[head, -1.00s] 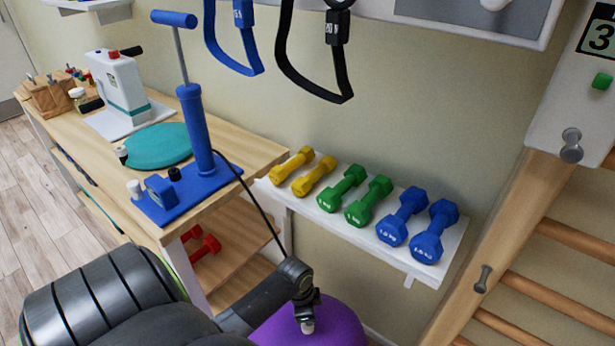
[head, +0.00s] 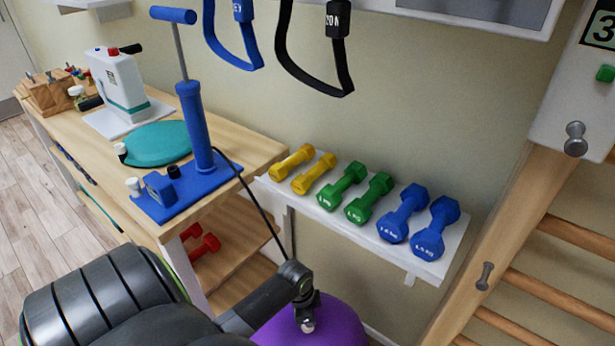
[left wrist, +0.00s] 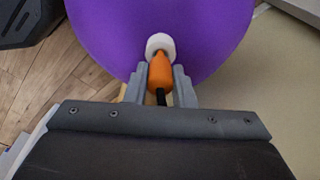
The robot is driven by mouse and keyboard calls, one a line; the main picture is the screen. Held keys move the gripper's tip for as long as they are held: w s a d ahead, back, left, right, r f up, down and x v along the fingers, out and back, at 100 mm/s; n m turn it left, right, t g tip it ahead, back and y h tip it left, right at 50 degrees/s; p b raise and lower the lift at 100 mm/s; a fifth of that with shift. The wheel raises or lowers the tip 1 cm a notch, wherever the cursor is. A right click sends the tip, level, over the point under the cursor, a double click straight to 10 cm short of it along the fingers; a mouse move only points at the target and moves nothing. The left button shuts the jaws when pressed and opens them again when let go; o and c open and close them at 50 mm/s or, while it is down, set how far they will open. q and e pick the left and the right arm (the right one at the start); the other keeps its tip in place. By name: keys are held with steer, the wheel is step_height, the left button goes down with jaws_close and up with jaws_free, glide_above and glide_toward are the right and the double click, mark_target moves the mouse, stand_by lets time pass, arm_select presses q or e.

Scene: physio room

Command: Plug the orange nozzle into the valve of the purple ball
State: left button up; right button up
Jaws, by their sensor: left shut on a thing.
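The purple ball (head: 340,328) shows at the bottom of the head view, partly behind my left arm. It fills the top of the left wrist view (left wrist: 210,40), with a round white valve (left wrist: 158,42) facing my gripper. My left gripper (left wrist: 160,80) is shut on the orange nozzle (left wrist: 160,72), whose front end meets or overlaps the valve's lower edge; I cannot tell if it is inside. A black hose end trails from the nozzle. In the head view my left gripper (head: 306,318) is at the ball, and the nozzle cannot be made out. My right gripper is not in view.
A blue pump (head: 196,130) stands on the wooden bench (head: 235,160), its black hose running down toward my gripper. A white shelf (head: 340,228) with several dumbbells is on the wall behind the ball. Wooden wall bars (head: 560,280) stand at the right.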

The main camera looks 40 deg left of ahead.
arm_select(q)
steer(key=shift+f, duration=0.5)
stand_by(0.5)
steer(key=o, duration=1)
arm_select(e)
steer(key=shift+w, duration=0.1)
arm_select(q)
steer(key=shift+r+p, duration=0.35)
steer(key=shift+p, duration=0.05)
step_height(320, 180, up, 2)
steer(key=shift+r+p, duration=0.1)
steer(key=shift+p, duration=1.15)
step_height(320, 180, up, 2)
steer(key=p, duration=0.2)
steer(key=shift+p, duration=0.35)
steer(key=shift+r+p, duration=1.05)
steer(key=shift+p, duration=0.15)
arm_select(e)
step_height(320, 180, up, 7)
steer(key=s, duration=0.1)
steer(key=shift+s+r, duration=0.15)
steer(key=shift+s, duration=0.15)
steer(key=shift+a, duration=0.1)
